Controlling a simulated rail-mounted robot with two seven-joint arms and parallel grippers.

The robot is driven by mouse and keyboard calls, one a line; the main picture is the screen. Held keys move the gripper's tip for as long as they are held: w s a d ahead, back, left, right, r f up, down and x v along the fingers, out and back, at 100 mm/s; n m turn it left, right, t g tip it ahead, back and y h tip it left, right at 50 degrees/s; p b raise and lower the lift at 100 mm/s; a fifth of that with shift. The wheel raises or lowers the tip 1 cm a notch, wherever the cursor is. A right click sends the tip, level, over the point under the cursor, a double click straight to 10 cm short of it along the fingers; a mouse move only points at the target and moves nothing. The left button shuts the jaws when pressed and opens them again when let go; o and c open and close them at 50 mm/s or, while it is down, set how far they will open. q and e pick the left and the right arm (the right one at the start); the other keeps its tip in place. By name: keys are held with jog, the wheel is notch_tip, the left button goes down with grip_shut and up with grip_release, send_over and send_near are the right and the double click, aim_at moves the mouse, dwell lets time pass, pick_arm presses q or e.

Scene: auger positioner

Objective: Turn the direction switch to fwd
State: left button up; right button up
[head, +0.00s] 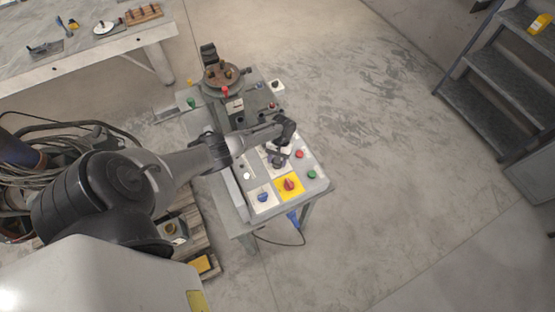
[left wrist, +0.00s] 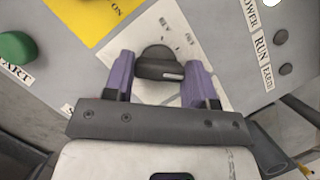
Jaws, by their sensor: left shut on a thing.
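The direction switch (left wrist: 160,62) is a black knob with a pale mark on its grip bar, on a white plate (left wrist: 188,22) with small printed lettering. The lettering is too small to read surely. In the left wrist view my left gripper (left wrist: 158,78) has its purple fingers on either side of the knob's bar, shut on it. In the head view my left gripper (head: 279,150) reaches the panel from the left, and the arm partly covers the switch area (head: 278,161). My right gripper is not in view.
Around it on the grey panel are a red knob on a yellow plate (head: 289,185), a blue knob (head: 263,197), a red button (head: 299,154) and a green button (head: 311,174). A round turntable (head: 221,76) stands behind. Steps (head: 500,70) are at the right; floor between is clear.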

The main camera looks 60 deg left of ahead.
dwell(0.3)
pick_arm(q)
jog(key=o, duration=0.9)
jog(key=shift+w+a+r, duration=0.15)
jog(key=shift+r, duration=0.35)
jog(key=v, duration=1.2)
jog(key=shift+r, duration=0.4)
